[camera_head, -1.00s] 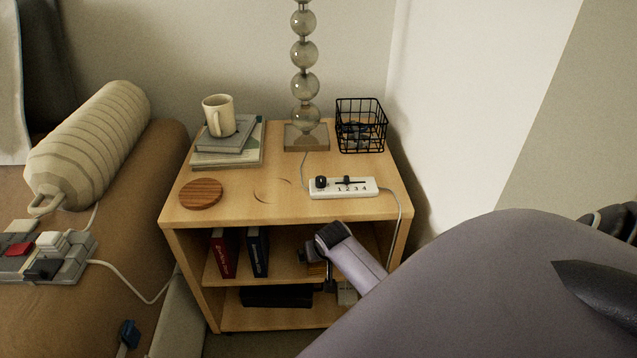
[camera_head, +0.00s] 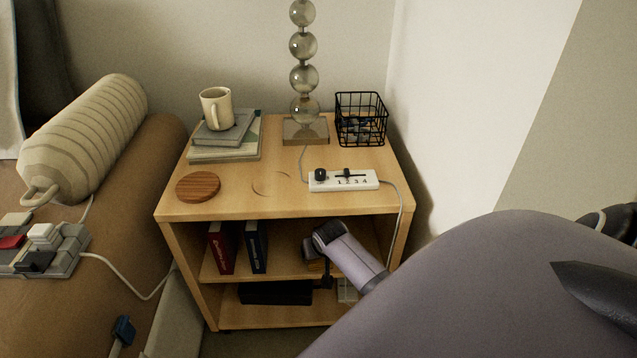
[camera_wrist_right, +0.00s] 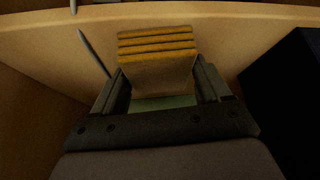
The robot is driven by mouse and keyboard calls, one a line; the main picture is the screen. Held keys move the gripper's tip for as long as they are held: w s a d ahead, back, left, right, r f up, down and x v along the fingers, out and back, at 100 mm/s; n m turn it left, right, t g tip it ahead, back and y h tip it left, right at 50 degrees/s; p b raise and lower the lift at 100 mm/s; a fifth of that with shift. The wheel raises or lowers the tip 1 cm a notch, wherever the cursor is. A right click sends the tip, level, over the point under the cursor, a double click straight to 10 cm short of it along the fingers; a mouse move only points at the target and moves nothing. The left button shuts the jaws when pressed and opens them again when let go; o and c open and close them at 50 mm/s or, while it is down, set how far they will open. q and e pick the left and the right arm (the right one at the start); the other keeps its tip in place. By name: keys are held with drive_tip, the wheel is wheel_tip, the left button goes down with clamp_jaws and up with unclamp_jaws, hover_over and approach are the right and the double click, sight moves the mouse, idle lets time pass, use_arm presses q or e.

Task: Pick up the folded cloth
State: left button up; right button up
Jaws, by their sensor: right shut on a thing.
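The folded cloth (camera_wrist_right: 158,62) shows in the right wrist view as a stack of brownish-yellow layers between the two fingers. My right gripper (camera_wrist_right: 160,85) is shut on it. In the head view the right gripper (camera_head: 322,268) is inside the side table's upper shelf opening, at its right part. My left gripper is not in view.
The wooden side table (camera_head: 230,211) has its top close above the right gripper. Books (camera_head: 256,247) stand left of it on the shelf. A black box (camera_head: 275,293) lies below. A power strip (camera_head: 343,181) with a cable, a lamp (camera_head: 303,77) and a wire basket (camera_head: 361,119) stand on top.

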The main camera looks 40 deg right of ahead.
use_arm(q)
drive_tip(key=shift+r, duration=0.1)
use_arm(e)
drive_tip(key=shift+r, duration=0.1)
drive_tip(key=shift+r+p, duration=0.35)
drive_tip(key=shift+p, duration=0.25)
drive_tip(key=s+a+p, duration=0.2)
drive_tip(key=s, duration=0.2)
drive_tip(key=s+a+p, duration=0.1)
drive_tip(key=s+a, duration=0.2)
drive_tip(key=s, duration=0.2)
drive_tip(key=s+a+p, duration=0.2)
drive_tip(key=s+a, duration=0.1)
drive_tip(key=s, duration=0.2)
drive_tip(key=shift+s+f+p, duration=0.1)
drive_tip(key=shift+p, duration=0.25)
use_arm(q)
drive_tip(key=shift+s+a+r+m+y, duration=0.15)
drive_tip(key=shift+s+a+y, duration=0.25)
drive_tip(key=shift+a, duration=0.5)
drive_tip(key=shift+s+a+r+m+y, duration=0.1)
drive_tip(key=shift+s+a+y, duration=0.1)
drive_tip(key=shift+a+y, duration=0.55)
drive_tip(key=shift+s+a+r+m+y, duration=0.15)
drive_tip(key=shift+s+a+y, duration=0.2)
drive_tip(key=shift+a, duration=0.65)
use_arm(e)
drive_tip(key=shift+s+a, duration=0.4)
drive_tip(key=shift+s, duration=0.4)
